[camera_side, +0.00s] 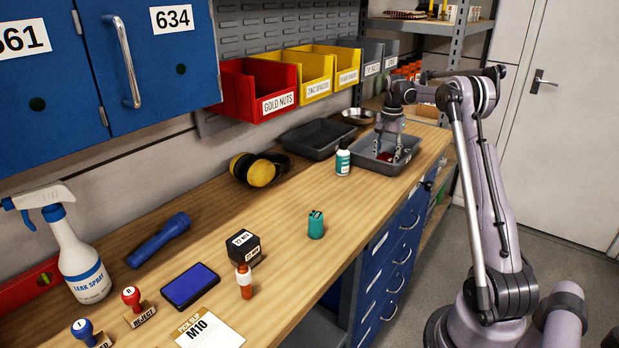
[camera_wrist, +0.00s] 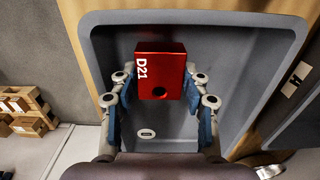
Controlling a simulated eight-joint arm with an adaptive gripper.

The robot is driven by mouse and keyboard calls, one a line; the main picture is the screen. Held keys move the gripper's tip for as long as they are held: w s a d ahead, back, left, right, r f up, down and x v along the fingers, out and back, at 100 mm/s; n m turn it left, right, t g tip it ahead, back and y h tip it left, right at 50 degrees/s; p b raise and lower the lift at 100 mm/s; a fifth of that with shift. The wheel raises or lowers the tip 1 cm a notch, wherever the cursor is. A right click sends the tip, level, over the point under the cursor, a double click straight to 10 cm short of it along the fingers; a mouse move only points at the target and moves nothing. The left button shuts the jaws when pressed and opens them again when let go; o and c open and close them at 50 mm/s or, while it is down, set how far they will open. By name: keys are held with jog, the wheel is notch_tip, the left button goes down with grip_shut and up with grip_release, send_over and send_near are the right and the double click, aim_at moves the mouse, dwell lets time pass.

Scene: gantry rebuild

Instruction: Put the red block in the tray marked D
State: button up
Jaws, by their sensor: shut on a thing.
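The red block (camera_wrist: 160,68) has "D21" on its face and a dark round hole. In the wrist view it sits between the fingers of my gripper (camera_wrist: 158,85), which is shut on it. The block is over or in a grey tray (camera_wrist: 262,45); I cannot tell whether it touches the floor. In the side view my gripper (camera_side: 390,152) points down inside the grey tray (camera_side: 376,169) at the bench's far end, with a bit of red (camera_side: 386,156) at its fingers. A small white oval mark (camera_wrist: 146,134) on the tray floor is unreadable.
A white and green bottle (camera_side: 343,162) stands close to my tray's front left. A metal bowl (camera_side: 358,117) is behind. Yellow earmuffs (camera_side: 262,172) lie farther left.

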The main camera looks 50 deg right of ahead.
jog(key=shift+f, duration=0.15)
jog(key=o, duration=1.1)
jog(key=shift+c, duration=0.2)
